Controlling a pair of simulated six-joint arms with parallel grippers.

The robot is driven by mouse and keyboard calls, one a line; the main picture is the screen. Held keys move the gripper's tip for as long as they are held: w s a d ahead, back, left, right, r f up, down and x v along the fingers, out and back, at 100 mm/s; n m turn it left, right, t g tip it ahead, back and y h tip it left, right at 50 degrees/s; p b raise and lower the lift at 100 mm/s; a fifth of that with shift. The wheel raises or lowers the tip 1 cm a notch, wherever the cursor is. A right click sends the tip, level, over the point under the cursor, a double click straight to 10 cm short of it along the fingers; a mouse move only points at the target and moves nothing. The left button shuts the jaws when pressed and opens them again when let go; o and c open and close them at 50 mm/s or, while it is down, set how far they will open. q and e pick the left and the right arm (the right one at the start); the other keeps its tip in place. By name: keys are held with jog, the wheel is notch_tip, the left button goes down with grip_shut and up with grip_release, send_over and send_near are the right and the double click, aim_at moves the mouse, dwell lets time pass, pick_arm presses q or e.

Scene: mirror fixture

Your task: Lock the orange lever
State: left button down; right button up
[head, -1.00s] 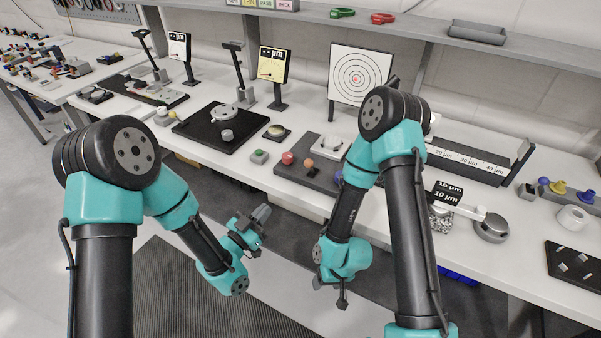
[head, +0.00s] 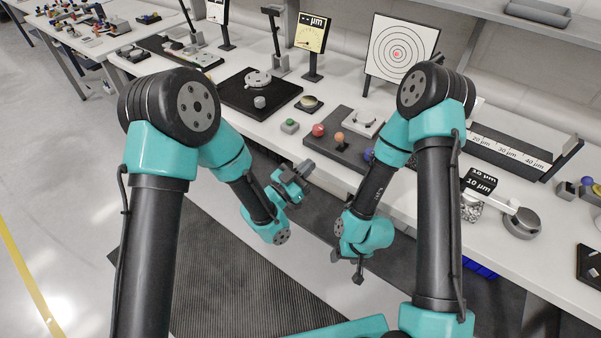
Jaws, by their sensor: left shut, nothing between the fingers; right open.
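The orange knob of a lever (head: 340,137) stands on the dark fixture plate (head: 322,150) near the front of the bench. A red knob (head: 318,130) is just left of it and a blue knob (head: 369,154) is to its right, partly hidden by my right arm. I cannot tell from here how the orange lever is turned. My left gripper (head: 304,171) is shut and empty, in front of the bench edge and below the fixture, apart from it. My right gripper (head: 347,269) is open and empty, lower, pointing down over the floor.
A paper target (head: 402,47) stands behind the fixture. A black board (head: 258,95) with round parts, a green button (head: 290,125) and a yellow gauge (head: 312,32) are to the left. A scale strip (head: 507,150) and a round metal weight (head: 521,223) are to the right.

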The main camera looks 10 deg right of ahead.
aim_at(340, 141)
pick_arm(q)
jog(key=x, duration=0.9)
jog(key=shift+w, duration=0.1)
jog(key=shift+d+r, duration=0.15)
